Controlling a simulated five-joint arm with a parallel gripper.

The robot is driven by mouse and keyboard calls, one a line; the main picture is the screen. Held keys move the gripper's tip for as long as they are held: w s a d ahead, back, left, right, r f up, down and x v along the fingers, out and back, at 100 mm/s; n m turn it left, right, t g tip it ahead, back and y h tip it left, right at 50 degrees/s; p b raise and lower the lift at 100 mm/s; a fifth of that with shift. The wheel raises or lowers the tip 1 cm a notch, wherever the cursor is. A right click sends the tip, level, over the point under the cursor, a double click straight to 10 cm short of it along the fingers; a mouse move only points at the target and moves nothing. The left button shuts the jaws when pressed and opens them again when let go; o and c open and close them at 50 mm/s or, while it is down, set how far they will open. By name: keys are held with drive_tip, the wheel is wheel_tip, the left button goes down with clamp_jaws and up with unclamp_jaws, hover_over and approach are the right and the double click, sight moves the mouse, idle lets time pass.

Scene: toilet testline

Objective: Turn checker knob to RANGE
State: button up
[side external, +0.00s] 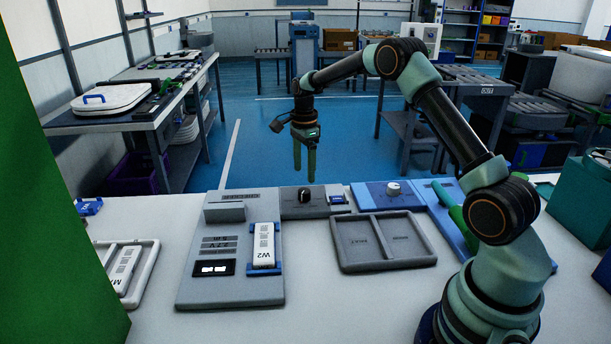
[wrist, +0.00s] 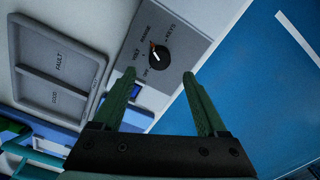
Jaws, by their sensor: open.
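The checker knob (side external: 304,195) is a black round dial on a grey panel at the back of the bench. In the wrist view the knob (wrist: 160,56) carries a white and orange pointer mark and has labels around it, including OFF, VOLT and RANGE. The mark lies toward the VOLT and RANGE side; I cannot tell exactly which label it meets. My gripper (side external: 304,180) points down above the knob, open and empty. In the wrist view its green fingers (wrist: 162,73) are spread, with the knob ahead between their lines and no visible contact.
A grey two-part tray marked FAULT and GOOD (side external: 384,238) lies in front of the panel. A tester (side external: 228,290) holding a white W2 block (side external: 264,246) stands to the left. A blue panel with a white knob (side external: 393,188) is close on the right.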

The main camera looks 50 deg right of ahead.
sight(304, 191)
wheel_tip(304, 191, up, 6)
drive_tip(key=shift+f, duration=0.2)
drive_tip(key=s+a+r+n+t, duration=0.3)
drive_tip(key=s+a+r+n, duration=0.5)
drive_tip(key=a+r+n, duration=0.25)
drive_tip(key=s+a+n+t, duration=0.1)
drive_tip(key=s+a+n, duration=0.2)
drive_tip(key=s+n, duration=0.2)
drive_tip(key=s+a+n+t, duration=0.1)
drive_tip(key=s+a+n, duration=0.2)
drive_tip(key=s+n, duration=0.3)
drive_tip(key=s, duration=0.3)
drive_tip(key=shift+a+f+t, duration=0.3)
drive_tip(key=shift+a+f, duration=0.05)
